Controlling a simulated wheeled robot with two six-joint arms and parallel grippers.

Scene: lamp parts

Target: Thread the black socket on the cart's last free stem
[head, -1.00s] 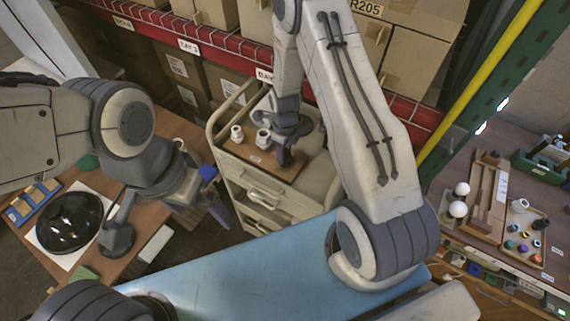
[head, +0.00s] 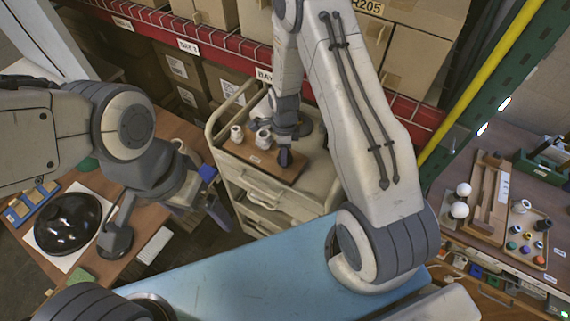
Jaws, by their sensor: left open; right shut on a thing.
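The cart (head: 313,189) stands in the middle of the head view with a brown wooden board (head: 249,153) on its top. Two white sockets (head: 263,140) sit on the board's left part. My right gripper (head: 286,155) is low over the board, just right of these sockets, and is shut on a small dark piece, apparently the black socket. Fingers and wrist hide most of that piece and any stem under it, so I cannot tell whether it is around a stem. My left gripper (head: 214,212) is open and empty, left of the cart's front.
A table at left holds a black dome shade (head: 68,222) and a blue tray (head: 33,203). A bench at right has white bulbs (head: 460,210) and a tray of several coloured caps (head: 525,236). Red-railed shelving with boxes stands behind the cart. A blue surface (head: 235,285) lies in front.

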